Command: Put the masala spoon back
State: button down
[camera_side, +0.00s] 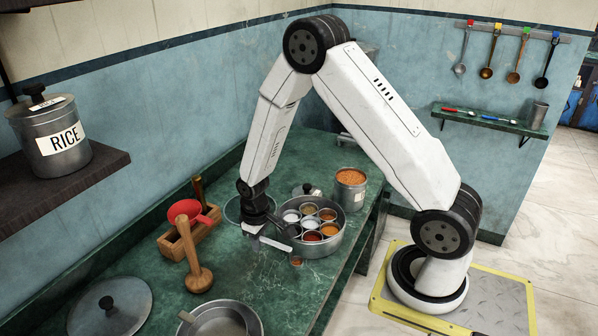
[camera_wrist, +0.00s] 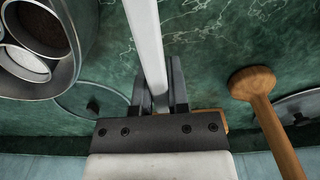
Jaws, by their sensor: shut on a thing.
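My gripper (camera_side: 268,236) is at the left edge of the round masala tin (camera_side: 334,246), low over the green counter. In the wrist view its two fingers (camera_wrist: 158,98) are shut on a long pale, flat handle, which I take for the masala spoon (camera_wrist: 146,40). The handle runs away from the fingers to the top edge of that view, so its far end is out of sight there. In the side view a small orange-brown spot (camera_side: 297,262) lies near the held handle's end; I cannot tell whether it is the spoon's bowl. The tin holds several small cups of coloured spices.
A pan (camera_side: 225,318) and a lid (camera_side: 108,308) are in front. An orange-filled canister (camera_side: 350,190) stands behind the tin. Ladles (camera_side: 487,72) hang on the wall rail.

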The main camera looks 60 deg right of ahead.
aim_at(259, 259)
jog(key=shift+w+f, duration=0.2)
jog(key=shift+f, duration=1.6)
jog(key=shift+f, duration=0.1)
jog(key=c, duration=0.6)
grip_release()
jog(key=shift+r, duration=6.15)
